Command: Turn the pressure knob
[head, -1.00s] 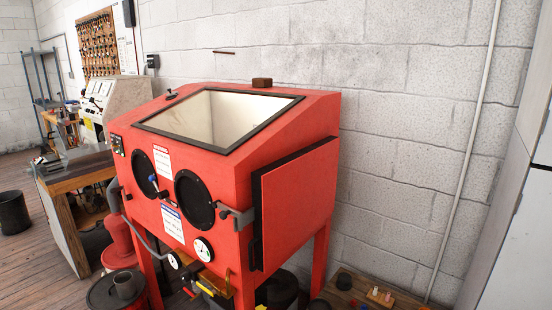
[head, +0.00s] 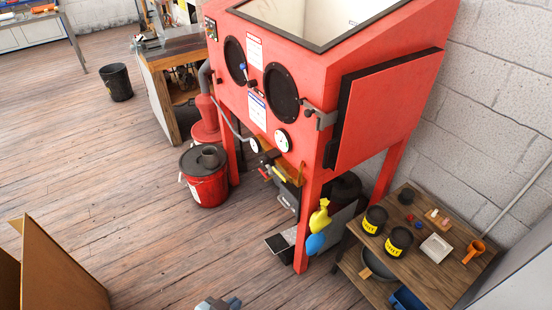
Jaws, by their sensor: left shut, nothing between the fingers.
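The red blast cabinet (head: 335,85) stands in the upper middle of the head view, with two round black arm ports on its front. A white round gauge (head: 282,140) sits low on the front, and a second smaller gauge (head: 255,145) is left of it. I cannot tell which part is the pressure knob. The tip of my left gripper (head: 218,303) shows at the bottom edge, shut and empty, well apart from the cabinet. My right gripper is out of view.
A red bucket (head: 205,185) stands left of the cabinet. A low wooden table (head: 425,270) with black tins is at the right. Open wooden floor lies in front.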

